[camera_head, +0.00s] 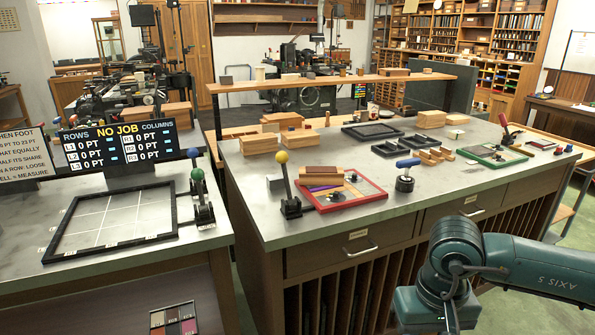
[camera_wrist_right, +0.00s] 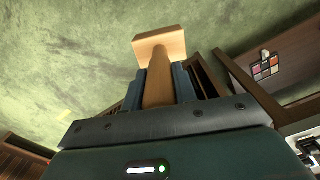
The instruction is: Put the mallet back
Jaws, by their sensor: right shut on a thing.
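The mallet (camera_wrist_right: 160,45) shows in the right wrist view, with a pale wooden block head and a round wooden handle (camera_wrist_right: 157,90). My right gripper (camera_wrist_right: 160,84) is shut on the handle, one teal finger on each side. The head points away from the gripper, with the green floor behind it. In the head view my right arm comes in from the right, in front of the workbench. The gripper and mallet are not visible there. My left gripper is in neither view.
The right workbench (camera_head: 300,229) holds a red-framed tray (camera_head: 372,190) with wooden pieces, a yellow-knobbed lever (camera_head: 284,180), a blue-topped tool (camera_head: 405,176), a wooden rack (camera_head: 434,155), black trays (camera_head: 414,142) and a green-framed tray (camera_head: 493,154). The left bench carries a gridded frame (camera_head: 62,237). A raised shelf (camera_head: 350,80) spans behind.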

